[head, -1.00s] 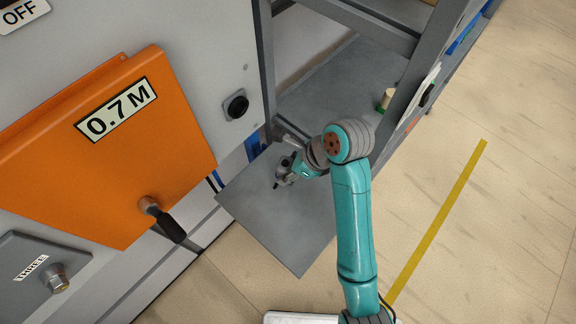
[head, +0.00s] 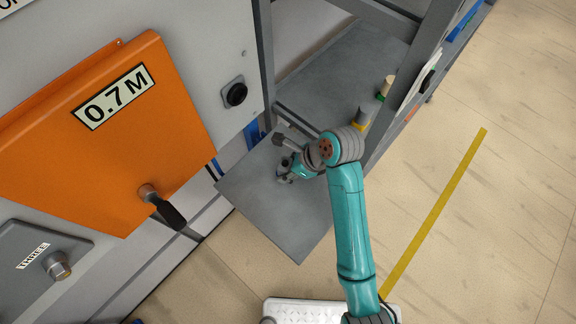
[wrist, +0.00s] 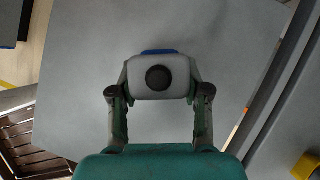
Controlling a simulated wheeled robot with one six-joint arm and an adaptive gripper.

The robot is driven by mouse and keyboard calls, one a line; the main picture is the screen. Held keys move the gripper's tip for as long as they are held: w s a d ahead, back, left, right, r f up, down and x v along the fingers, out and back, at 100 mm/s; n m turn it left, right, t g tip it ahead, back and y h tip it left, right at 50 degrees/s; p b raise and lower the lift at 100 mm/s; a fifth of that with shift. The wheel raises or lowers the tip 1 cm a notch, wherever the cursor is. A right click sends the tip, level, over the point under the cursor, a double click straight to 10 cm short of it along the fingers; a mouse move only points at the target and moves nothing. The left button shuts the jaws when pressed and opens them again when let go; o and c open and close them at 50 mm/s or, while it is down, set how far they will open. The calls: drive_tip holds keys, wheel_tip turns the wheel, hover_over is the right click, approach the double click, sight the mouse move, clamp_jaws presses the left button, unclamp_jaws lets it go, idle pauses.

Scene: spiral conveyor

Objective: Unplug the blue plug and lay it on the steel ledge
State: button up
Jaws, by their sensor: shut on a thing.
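My gripper (wrist: 160,85) is shut on the plug (wrist: 160,64), a pale grey block with a dark round end facing the wrist camera and a strip of blue at its far side. The grey steel ledge (wrist: 75,75) fills the view behind the plug. In the head view my gripper (head: 284,179) is low over the outer part of the ledge (head: 290,232). The plug is not clearly visible there. I cannot tell whether it touches the ledge. A black round socket (head: 235,94) on the grey cabinet wall is empty.
An orange box (head: 110,160) marked 0.7 M with a black-handled lever (head: 165,208) juts out at left. A yellow-based cylinder (head: 362,117) and a green-based one (head: 385,88) stand at the back by the grey frame post. The ledge's front corner is bare.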

drive_tip(key=shift+f, duration=0.65)
idle(0.6)
drive_tip(key=o, duration=1.4)
drive_tip(key=shift+c, duration=0.2)
drive_tip(key=w+v, duration=0.1)
drive_tip(key=v, duration=0.6)
drive_tip(key=shift+s+r, duration=0.2)
drive_tip(key=shift+s, duration=0.3)
drive_tip(key=shift+d, duration=0.1)
